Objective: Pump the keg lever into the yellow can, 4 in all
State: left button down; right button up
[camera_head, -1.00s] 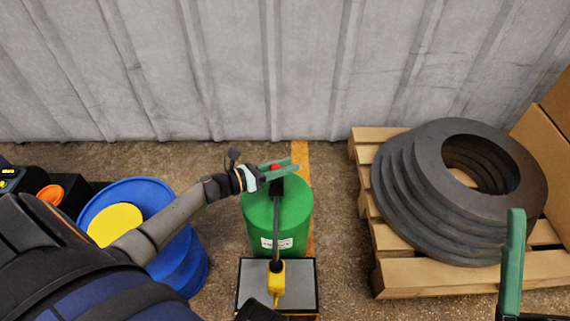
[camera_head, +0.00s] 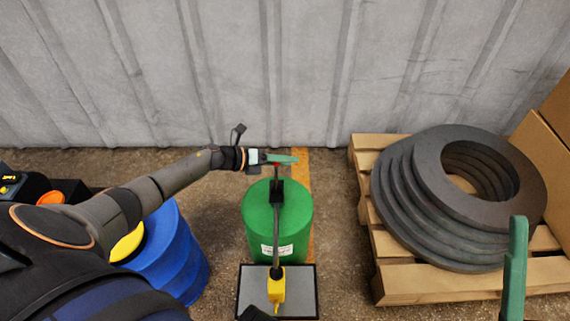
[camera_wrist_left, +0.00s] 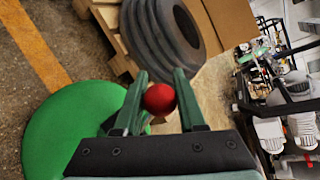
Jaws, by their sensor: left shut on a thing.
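The green keg (camera_head: 290,215) stands upright in the middle of the head view, with a black pump head on top. A dark spout runs from the pump down to the yellow can (camera_head: 276,290), which stands on a grey plate in front of the keg. The lever's red knob (camera_wrist_left: 159,98) sits between the green fingers of my left gripper (camera_wrist_left: 155,102) in the left wrist view. My left gripper (camera_head: 280,159) is shut on the knob, above and behind the keg.
A wooden pallet (camera_head: 400,285) with stacked dark rings (camera_head: 405,215) stands at the right. A blue drum (camera_head: 180,260) with a yellow top stands at the left, partly behind my left arm. A grey corrugated wall (camera_head: 300,70) closes off the back.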

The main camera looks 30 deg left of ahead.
pick_arm(q)
jog(key=shift+a+f, duration=0.15)
jog(key=shift+f, duration=0.15)
pick_arm(e)
jog(key=shift+f, duration=0.2)
pick_arm(q)
jog(key=c, duration=0.5)
grip_release()
jog(key=shift+w, duration=0.1)
jog(key=shift+r, duration=0.1)
jog(key=p+v, duration=0.4)
jog(key=v, duration=0.8)
jog(key=shift+s+r, duration=0.1)
jog(key=shift+s, duration=0.15)
pick_arm(e)
jog(key=r, duration=0.4)
jog(key=shift+d+r, duration=0.2)
jog(key=shift+d, duration=0.05)
jog(key=shift+s, duration=0.1)
